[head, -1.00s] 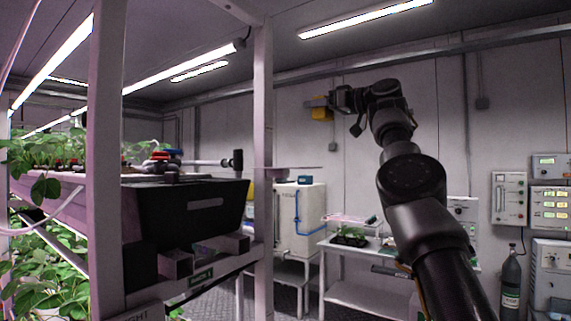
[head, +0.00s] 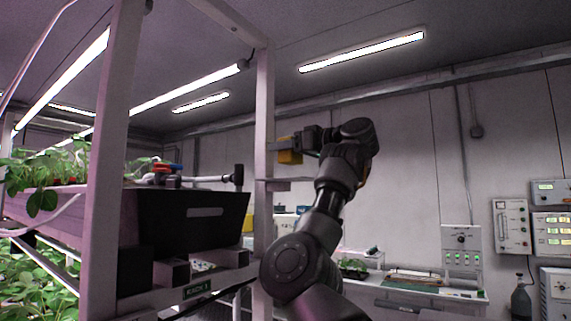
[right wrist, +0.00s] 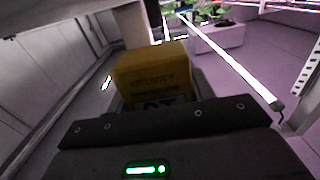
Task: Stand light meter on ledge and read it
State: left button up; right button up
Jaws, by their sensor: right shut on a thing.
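The light meter (head: 289,151) is a small yellow block, held up in the air beside the rack's front post. My right gripper (head: 303,147) is shut on it, with the arm reaching up from the bottom of the head view. The ledge (head: 290,184) is a thin pale plate on the rack post, just below the meter, with a gap between them. In the right wrist view the yellow meter (right wrist: 152,72) sits beyond the dark gripper body, with dark lettering and a partly hidden pale panel on its face. No reading is legible. My left gripper is out of view.
The rack post (head: 264,120) stands close left of the meter. A black tank (head: 190,215) and leafy plants (head: 40,170) fill the rack at left. A white bench (head: 430,290) and wall panels (head: 510,227) stand at right. The air right of my arm is free.

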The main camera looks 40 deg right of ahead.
aim_at(287, 164)
jog(key=shift+s+a+f, duration=0.1)
jog(key=shift+a+f, duration=0.05)
jog(key=shift+f, duration=0.1)
notch_tip(287, 164, down, 3)
jog(key=shift+r+p, duration=0.2)
jog(key=shift+p, duration=0.6)
jog(key=shift+f, duration=0.25)
jog(key=shift+f, duration=0.1)
jog(key=o, duration=1)
jog(key=shift+o, duration=0.2)
